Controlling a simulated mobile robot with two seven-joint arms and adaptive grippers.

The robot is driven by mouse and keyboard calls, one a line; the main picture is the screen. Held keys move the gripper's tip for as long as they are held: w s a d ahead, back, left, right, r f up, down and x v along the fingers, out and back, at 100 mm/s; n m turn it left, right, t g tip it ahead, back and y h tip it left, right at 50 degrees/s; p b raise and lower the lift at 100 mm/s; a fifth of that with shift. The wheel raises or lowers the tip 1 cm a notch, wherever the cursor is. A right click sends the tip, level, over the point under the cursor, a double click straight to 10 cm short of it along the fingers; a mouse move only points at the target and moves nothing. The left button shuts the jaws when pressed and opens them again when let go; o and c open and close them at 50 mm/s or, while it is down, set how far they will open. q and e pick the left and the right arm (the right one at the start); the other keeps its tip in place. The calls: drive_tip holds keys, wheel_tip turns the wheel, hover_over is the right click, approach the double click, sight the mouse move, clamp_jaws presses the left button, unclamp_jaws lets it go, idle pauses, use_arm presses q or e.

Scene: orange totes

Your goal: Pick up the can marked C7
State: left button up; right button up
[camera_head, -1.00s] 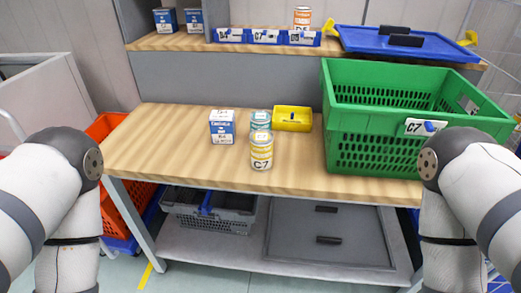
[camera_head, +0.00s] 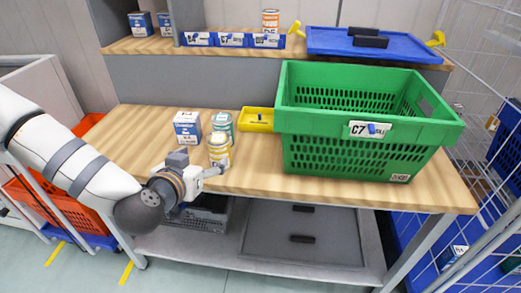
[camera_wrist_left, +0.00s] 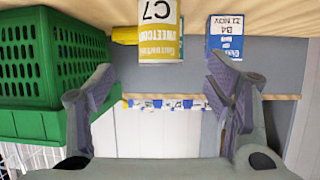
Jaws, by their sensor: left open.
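The can marked C7 (camera_head: 219,147) is yellow and white and stands upright on the wooden table, in front of a teal can (camera_head: 223,123). My left gripper (camera_head: 217,172) is at the table's front edge, just in front of the C7 can, and partly covers its lower part. In the left wrist view, which is upside down, the C7 can (camera_wrist_left: 160,38) lies ahead, roughly midway between the spread fingers of the open gripper (camera_wrist_left: 157,92). The fingers look empty, with the can beyond their tips. My right gripper is out of view.
A blue and white box (camera_head: 187,127) stands left of the cans, and a yellow bin (camera_head: 257,120) behind them to the right. A green crate (camera_head: 370,150) labelled C7 fills the table's right part. A shelf (camera_head: 150,45) runs behind.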

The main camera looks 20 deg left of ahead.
sight(219, 148)
use_arm(q)
drive_tip(key=x, duration=0.4)
drive_tip(key=b+x, duration=0.1)
drive_tip(key=x, duration=0.2)
drive_tip(key=f+b+x, duration=0.1)
drive_tip(key=x, duration=0.3)
drive_tip(key=shift+w+f, duration=0.1)
drive_tip(key=shift+w, duration=0.2)
drive_tip(key=shift+r, duration=0.25)
drive_tip(key=shift+c, duration=0.4)
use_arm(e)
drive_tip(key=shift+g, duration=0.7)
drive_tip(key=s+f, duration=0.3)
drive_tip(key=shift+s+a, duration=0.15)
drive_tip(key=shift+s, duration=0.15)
use_arm(q)
drive_tip(key=c, duration=1.5)
